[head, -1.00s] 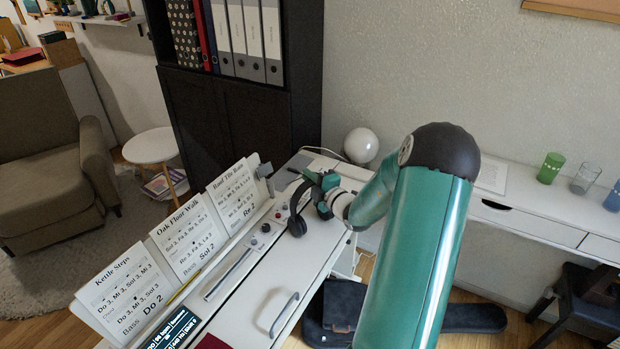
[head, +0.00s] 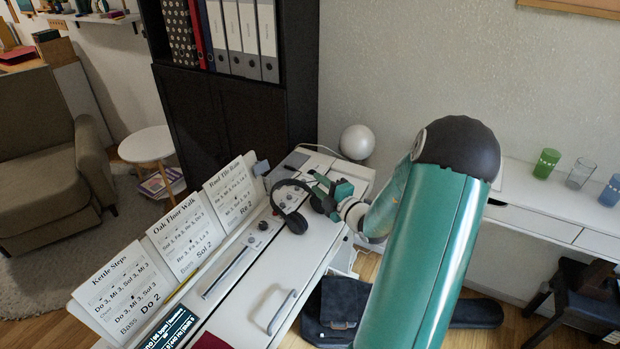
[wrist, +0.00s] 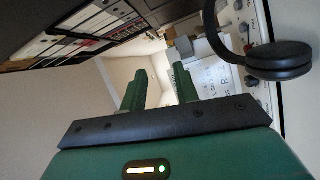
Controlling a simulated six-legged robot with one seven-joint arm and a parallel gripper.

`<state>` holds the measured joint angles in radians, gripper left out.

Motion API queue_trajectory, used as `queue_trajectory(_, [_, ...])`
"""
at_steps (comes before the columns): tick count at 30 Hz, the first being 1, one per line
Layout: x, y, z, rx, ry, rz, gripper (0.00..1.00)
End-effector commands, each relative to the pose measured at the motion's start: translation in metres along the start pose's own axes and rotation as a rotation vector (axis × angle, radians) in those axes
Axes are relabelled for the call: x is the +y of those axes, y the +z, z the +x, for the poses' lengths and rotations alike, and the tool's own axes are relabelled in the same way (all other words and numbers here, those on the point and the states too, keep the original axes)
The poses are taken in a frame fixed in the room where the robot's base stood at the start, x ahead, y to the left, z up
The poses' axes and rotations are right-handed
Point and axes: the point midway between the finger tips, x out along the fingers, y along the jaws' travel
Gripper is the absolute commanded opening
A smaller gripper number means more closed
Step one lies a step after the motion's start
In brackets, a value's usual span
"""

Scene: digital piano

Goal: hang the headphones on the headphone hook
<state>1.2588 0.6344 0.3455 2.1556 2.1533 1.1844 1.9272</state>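The black headphones (head: 297,222) are at the far end of the white piano (head: 262,268), beside its knobs. My gripper (head: 316,182) is just to their right in the head view, close to the headband. In the wrist view the two green fingers (wrist: 158,84) stand apart with nothing visible between them. There the headband and one ear cup of the headphones (wrist: 280,60) show at upper right, outside the fingers. A small grey piece (head: 261,167) stands at the far end of the music rest; I cannot tell whether it is the headphone hook.
Several song sheets (head: 176,238) stand along the music rest. A white globe (head: 357,142) is behind the piano's far end. A dark shelf unit (head: 240,115) with binders rises behind. A white side desk (head: 535,215) with glasses is on the right.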

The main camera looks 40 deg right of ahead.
Motion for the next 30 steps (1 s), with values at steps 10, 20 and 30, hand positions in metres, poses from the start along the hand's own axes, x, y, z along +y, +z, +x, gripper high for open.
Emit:
queue_trajectory(10, [0.000,0.000,-0.053,-0.001,0.000,0.000,0.30])
queue_trajectory(20, [0.010,-0.043,-0.041,0.134,-0.042,-0.167,0.30])
queue_trajectory(30, [0.027,-0.260,-0.051,0.934,-0.031,-1.235,0.30])
